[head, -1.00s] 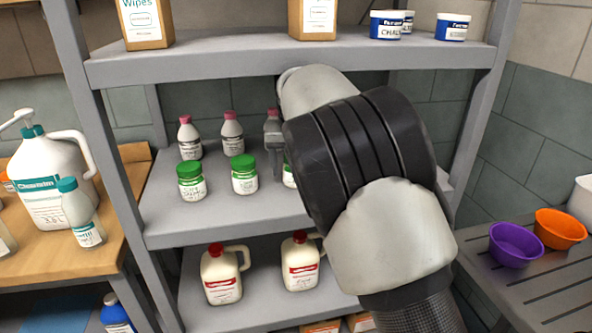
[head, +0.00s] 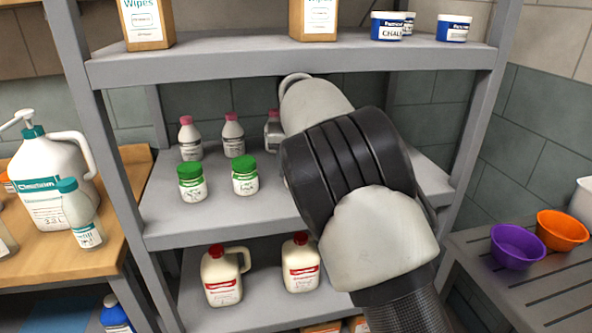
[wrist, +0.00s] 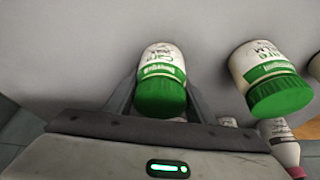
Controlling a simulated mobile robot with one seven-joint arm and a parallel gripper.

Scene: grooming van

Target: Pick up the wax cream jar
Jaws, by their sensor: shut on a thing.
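In the wrist view, a white jar with a green lid (wrist: 161,78) stands between the fingers of my gripper (wrist: 161,92). Its label reads "Care" above a smaller word that I cannot read surely; I take it as the wax cream jar. My gripper is shut on it, one finger at each side. I cannot tell whether the jar is clear of the shelf. In the head view my arm hides the held jar and the fingers. A similar green-lidded jar (wrist: 270,78) stands apart to the right in the wrist view.
Two green-lidded jars (head: 191,182) (head: 244,175) stand on the middle shelf (head: 225,217), left of my arm. Pink-capped bottles (head: 190,138) stand behind them. The upper shelf (head: 250,64) passes above my arm. White jugs (head: 221,277) stand below. The shelf's right upright (head: 478,125) is close.

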